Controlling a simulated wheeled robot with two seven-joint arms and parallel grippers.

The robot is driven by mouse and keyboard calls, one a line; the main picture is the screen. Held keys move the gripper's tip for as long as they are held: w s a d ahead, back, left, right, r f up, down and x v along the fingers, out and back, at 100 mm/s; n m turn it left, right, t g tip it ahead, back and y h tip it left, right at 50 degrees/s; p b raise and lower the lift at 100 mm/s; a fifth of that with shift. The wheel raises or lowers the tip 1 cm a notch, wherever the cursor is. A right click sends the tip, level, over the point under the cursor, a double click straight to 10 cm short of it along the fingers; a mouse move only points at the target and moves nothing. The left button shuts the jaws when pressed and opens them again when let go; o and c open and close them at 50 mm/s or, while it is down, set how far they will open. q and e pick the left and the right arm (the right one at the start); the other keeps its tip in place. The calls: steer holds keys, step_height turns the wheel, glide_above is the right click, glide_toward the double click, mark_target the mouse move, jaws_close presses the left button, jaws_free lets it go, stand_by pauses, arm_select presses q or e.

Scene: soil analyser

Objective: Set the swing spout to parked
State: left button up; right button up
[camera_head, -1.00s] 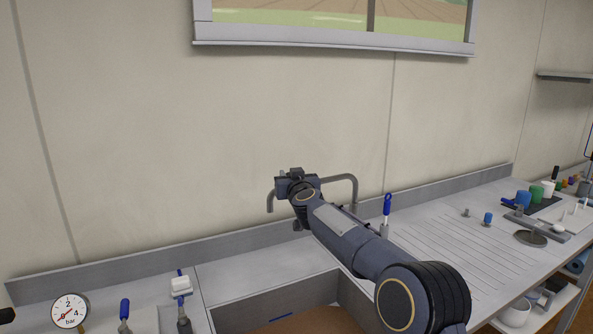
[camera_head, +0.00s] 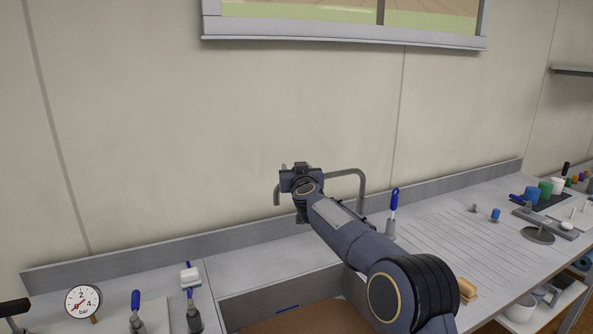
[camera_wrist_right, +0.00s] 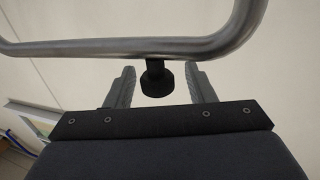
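The swing spout (camera_head: 347,172) is a bent grey metal tube at the back of the counter. One end turns down at its left and the other runs down at its right. In the right wrist view the spout's tube (camera_wrist_right: 110,48) crosses the top, and a short black knob (camera_wrist_right: 157,80) hangs from it. My right gripper (camera_wrist_right: 162,87) is open, with one finger on each side of the knob and a visible gap to both. In the head view my right wrist hides the fingers and part of the spout. My left gripper is not in view.
A blue-handled tool (camera_head: 394,205) stands just right of my right forearm. A sink basin (camera_head: 290,300) lies below the arm. A pressure gauge (camera_head: 83,301) and blue-handled taps (camera_head: 136,305) are at front left. The ribbed drainboard (camera_head: 455,240) at right is mostly clear.

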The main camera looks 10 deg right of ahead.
steer(key=shift+s+f, duration=0.1)
steer(key=shift+s, duration=0.05)
steer(key=s+b, duration=0.3)
steer(key=s, duration=0.4)
steer(key=shift+s, duration=0.3)
